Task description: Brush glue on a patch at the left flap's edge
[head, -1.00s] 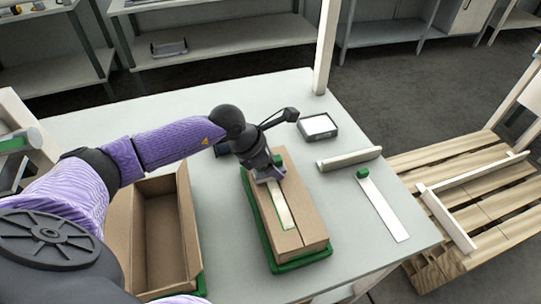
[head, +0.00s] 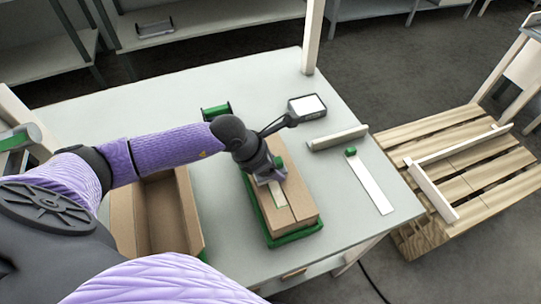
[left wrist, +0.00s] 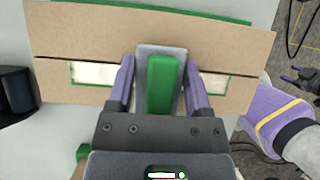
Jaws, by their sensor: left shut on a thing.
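A closed brown carton (head: 301,208) lies in a green tray (head: 296,236) on the table. A pale strip framed in green (head: 275,193) runs along the seam on its top; its two ends show in the left wrist view (left wrist: 214,83). My left gripper (head: 268,177) is over the carton top, at the strip. It is shut on a grey tool with a green grip (left wrist: 162,84), which covers the strip's middle. Whether the tool touches the cardboard cannot be told. A dark gripper, seemingly my right one (left wrist: 302,79), shows small at the right edge; its jaws are unclear.
An open carton (head: 188,222) stands left of the tray. A dark box with a white top (head: 307,106), a white bar (head: 338,138) and a white strip with a green knob (head: 371,182) lie to the right. A green-ended item (head: 216,111) stands behind my arm.

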